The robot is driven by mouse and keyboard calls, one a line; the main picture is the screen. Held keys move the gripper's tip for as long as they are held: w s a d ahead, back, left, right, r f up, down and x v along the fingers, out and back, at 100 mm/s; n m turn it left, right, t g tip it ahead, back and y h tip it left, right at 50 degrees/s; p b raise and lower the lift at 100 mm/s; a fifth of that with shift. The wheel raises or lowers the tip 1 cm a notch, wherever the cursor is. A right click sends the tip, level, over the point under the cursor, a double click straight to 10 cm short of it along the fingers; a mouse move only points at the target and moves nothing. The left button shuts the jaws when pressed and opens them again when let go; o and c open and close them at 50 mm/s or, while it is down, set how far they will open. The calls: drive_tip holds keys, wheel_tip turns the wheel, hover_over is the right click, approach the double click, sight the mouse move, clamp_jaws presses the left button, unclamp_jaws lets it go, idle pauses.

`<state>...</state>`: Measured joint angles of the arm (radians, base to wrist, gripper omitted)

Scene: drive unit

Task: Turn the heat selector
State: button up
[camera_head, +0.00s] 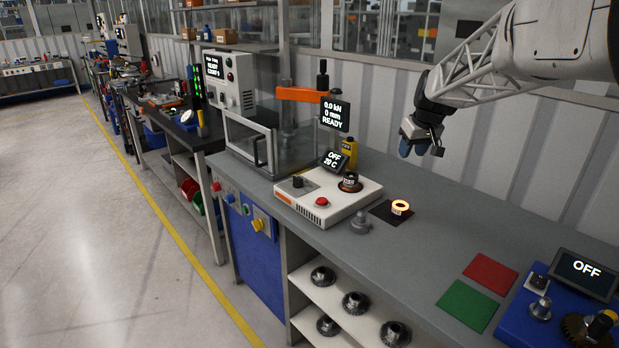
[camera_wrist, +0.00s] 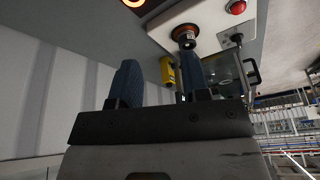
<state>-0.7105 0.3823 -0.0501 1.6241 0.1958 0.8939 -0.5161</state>
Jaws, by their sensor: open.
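The heat selector is a small black knob (camera_head: 298,181) on top of the white heater unit (camera_head: 334,212), left of a red button. It also shows in the wrist view as a dark knob (camera_wrist: 236,39) near the upper right. The heater's tilted display (camera_head: 334,160) reads "OFF 20 C". A dark and copper-coloured part (camera_head: 350,181) sits on the heater. My gripper (camera_head: 407,148) hangs above the back of the bench, to the right of the heater and apart from it. In the wrist view its two blue fingers (camera_wrist: 161,78) are spread with nothing between them.
A glowing ring (camera_head: 400,207) sits on a dark pad right of the heater, near a grey metal part (camera_head: 360,223). A yellow object (camera_head: 349,152) and a glass-guarded press (camera_head: 287,130) stand behind. Green (camera_head: 467,305) and red (camera_head: 490,272) mats lie to the right.

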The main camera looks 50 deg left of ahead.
drive_tip(key=s+a+f+n, duration=0.1)
drive_tip(key=a+f, duration=0.2)
drive_tip(key=a, duration=0.6)
drive_tip(key=s+a+f+n, duration=0.2)
drive_tip(key=a+f, duration=0.2)
drive_tip(key=a, duration=0.6)
drive_tip(key=n+g+y, duration=0.1)
drive_tip(key=n, duration=0.1)
approach(298, 177)
drive_tip(key=shift+x, duration=1)
drive_tip(key=shift+f, duration=0.15)
drive_tip(key=shift+x, duration=3.75)
drive_tip(key=shift+s, duration=0.1)
clamp_jaws()
